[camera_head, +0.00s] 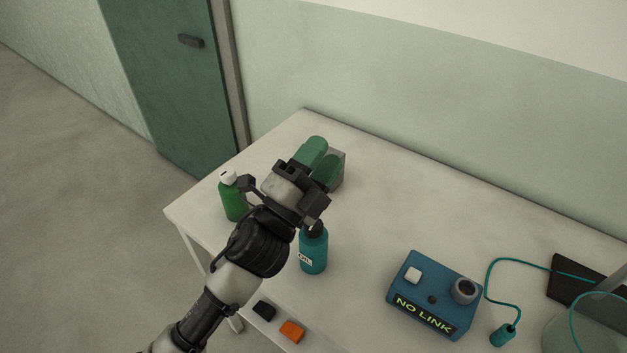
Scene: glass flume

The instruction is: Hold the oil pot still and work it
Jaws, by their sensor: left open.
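The oil pot (313,254) is a teal bottle with a dark top and a white label reading OIL. It stands upright on the pale table (370,190). My left gripper (282,205) is open above the table, up and left of the oil pot in the picture. Its right-hand finger overlaps the pot's top in this view; I cannot tell whether they touch. The spout or top of the pot is partly hidden by the gripper. My right gripper is not in view.
A green bottle with a white cap (234,198) stands left of the gripper. A green and grey device (337,170) is partly hidden behind it. Black and orange blocks (292,331) lie at the front edge.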

